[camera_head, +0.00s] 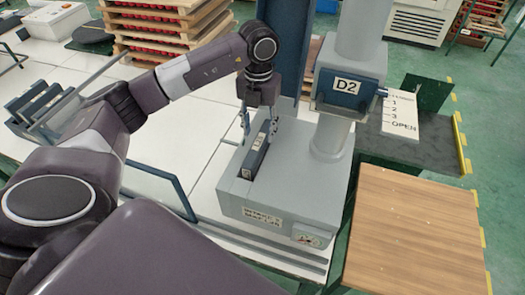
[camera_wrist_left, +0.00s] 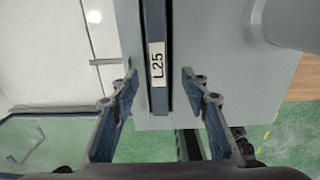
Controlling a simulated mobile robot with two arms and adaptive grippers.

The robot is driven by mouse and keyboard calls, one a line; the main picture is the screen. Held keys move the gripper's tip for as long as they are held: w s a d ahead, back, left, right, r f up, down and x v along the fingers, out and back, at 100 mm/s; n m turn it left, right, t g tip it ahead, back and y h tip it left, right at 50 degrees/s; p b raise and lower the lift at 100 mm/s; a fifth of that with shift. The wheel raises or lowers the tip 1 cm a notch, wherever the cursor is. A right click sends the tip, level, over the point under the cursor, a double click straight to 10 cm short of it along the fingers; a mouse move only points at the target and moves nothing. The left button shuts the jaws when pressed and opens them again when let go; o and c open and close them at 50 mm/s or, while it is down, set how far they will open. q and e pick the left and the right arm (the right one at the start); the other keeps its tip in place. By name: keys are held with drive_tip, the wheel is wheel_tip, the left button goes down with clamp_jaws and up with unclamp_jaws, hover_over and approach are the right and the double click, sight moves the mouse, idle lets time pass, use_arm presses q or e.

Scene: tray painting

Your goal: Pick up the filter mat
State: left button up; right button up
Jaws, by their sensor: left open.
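The filter mat appears to be the narrow dark blue slab (camera_head: 257,155) standing on edge in a slot in the top of a grey machine. It also shows in the left wrist view (camera_wrist_left: 158,25) as a dark strip with a white label reading L25. My left gripper (camera_head: 257,130) points down over the slab with its fingers apart. In the left wrist view, the fingers of the left gripper (camera_wrist_left: 160,86) lie on either side of the slab with visible gaps, not touching it. The slab's lower part is hidden in the slot. My right gripper is not in view.
The grey machine (camera_head: 306,205) has a thick column marked D2 (camera_head: 346,86) close right of the gripper. A wooden board (camera_head: 415,230) lies at the right. A sign listing numbers and OPEN (camera_head: 403,112) stands behind it. Stacked wooden trays (camera_head: 160,30) are at the back left.

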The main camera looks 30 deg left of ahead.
sight(259, 141)
use_arm(q)
drive_tip(key=f+p, duration=0.2)
drive_tip(key=shift+a+f, duration=0.2)
drive_tip(key=shift+f, duration=0.2)
drive_tip(key=shift+w+f+p, duration=0.25)
drive_tip(key=shift+f+p, duration=0.2)
drive_tip(key=shift+f, duration=1.3)
drive_tip(key=c, duration=1)
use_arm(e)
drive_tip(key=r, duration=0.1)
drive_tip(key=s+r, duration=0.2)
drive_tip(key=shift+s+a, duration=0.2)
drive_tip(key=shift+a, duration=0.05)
